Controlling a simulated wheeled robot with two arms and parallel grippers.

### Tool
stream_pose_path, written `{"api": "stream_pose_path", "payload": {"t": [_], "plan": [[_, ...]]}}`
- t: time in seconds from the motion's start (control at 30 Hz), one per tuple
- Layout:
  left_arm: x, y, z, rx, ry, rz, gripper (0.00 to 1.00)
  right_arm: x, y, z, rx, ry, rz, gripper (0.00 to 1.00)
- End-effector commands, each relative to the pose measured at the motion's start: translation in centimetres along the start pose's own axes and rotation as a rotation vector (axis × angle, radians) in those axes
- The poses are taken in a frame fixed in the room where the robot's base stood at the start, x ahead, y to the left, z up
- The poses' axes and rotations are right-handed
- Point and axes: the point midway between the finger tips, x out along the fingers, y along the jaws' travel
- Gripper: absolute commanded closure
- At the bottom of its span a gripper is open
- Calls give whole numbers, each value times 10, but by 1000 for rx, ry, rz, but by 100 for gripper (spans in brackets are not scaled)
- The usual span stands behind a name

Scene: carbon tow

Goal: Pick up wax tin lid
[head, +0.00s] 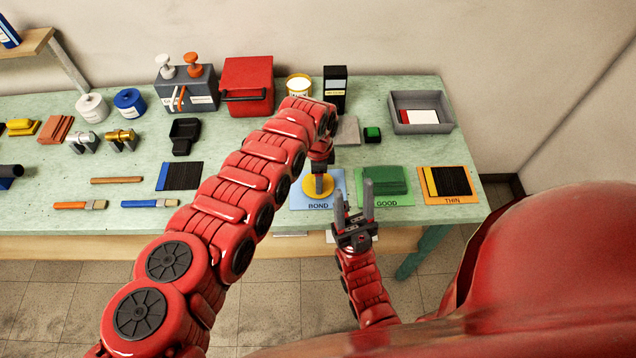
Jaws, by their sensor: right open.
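A flat round yellow lid-like disc (306,188) lies on the blue BOND mat (336,197) near the table's front edge. I take it for the wax tin lid. A round yellow tin (297,93) with a pale top stands at the back. My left gripper (319,184) points down over the disc, its tips at or just above the disc's middle. Whether it touches or grips the disc cannot be told. My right gripper (354,199) is open and empty, fingers upward, in front of the mats, to the right of the disc.
The green GOOD mat (404,200) and orange THIN mat (466,198) lie to the right. A grey tray (448,126), black box (335,88) and red case (248,84) stand behind. Brushes, spools and a black pad (180,176) are left of my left arm.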

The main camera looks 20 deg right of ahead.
Motion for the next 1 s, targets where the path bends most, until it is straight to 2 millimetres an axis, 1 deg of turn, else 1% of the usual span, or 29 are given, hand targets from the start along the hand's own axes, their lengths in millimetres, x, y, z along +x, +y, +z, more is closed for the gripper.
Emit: {"api": "stream_pose_path", "payload": {"t": [0.03,0.17,0.2,0.27,0.3,0.33,0.83,1.0], "plan": [[0,0,0,0,0,0,47,0,0,0,0,0,0,50],[0,0,0,0,0,0,70,0,0,0,0,0,0,50],[0,0,0,0,0,0,77,0,0,0,0,0,0,50],[0,0,0,0,0,0,88,0,0,0,0,0,0,50],[0,0,0,0,0,0,95,0,0,0,0,0,0,50],[0,0,0,0,0,0,100,0,0,0,0,0,0,50],[0,0,0,0,0,1,100,0,0,0,0,0,0,50],[-5,0,0,0,1,0,100,-1,0,0,0,0,0,50]]}}
